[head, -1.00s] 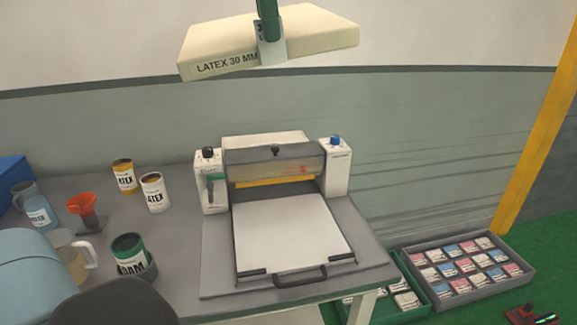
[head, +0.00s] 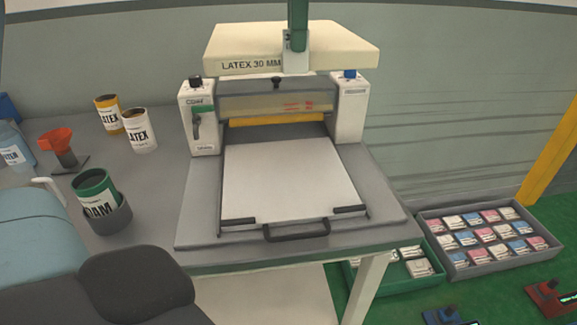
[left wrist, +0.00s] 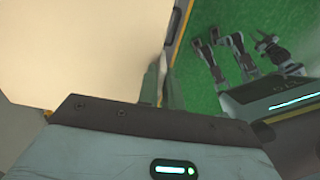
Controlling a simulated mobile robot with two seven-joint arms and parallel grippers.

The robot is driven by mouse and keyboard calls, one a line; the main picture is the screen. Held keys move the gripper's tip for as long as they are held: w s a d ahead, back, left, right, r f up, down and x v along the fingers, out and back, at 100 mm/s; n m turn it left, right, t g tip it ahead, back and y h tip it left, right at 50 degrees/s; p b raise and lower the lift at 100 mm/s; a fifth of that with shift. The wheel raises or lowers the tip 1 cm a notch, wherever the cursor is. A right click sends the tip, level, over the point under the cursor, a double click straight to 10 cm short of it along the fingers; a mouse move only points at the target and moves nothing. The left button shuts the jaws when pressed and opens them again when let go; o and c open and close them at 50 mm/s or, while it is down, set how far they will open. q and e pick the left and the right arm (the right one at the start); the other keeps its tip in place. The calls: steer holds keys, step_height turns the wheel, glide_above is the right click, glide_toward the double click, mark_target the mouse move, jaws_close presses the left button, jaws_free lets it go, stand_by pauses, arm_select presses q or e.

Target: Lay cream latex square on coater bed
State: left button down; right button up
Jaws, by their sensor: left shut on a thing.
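The cream latex square (head: 290,43), marked "LATEX 30 MM", is a thick slab held nearly level above the back of the coater in the head view. My left gripper (head: 296,52) is shut on its front edge. In the left wrist view the latex square (left wrist: 75,50) fills the upper left, beside the left gripper's fingers (left wrist: 158,85). The coater bed (head: 288,180) is a bare, flat, pale plate with a dark front handle (head: 297,231). The slab hides part of the coater's top. My right gripper is not in view.
Coater posts (head: 201,117) and (head: 348,110) flank a clear guard (head: 275,100) behind the bed. A grey tray (head: 490,262) of samples lies on the right floor.

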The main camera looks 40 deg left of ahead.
arm_select(q)
step_height(320, 180, down, 24)
steer(key=shift+r+b, duration=0.15)
steer(key=shift+b, duration=0.2)
steer(key=shift+f, duration=2.1)
steer(key=shift+f, duration=0.1)
steer(key=c, duration=2)
jaws_free()
steer(key=o, duration=0.4)
steer(key=shift+o, duration=0.2)
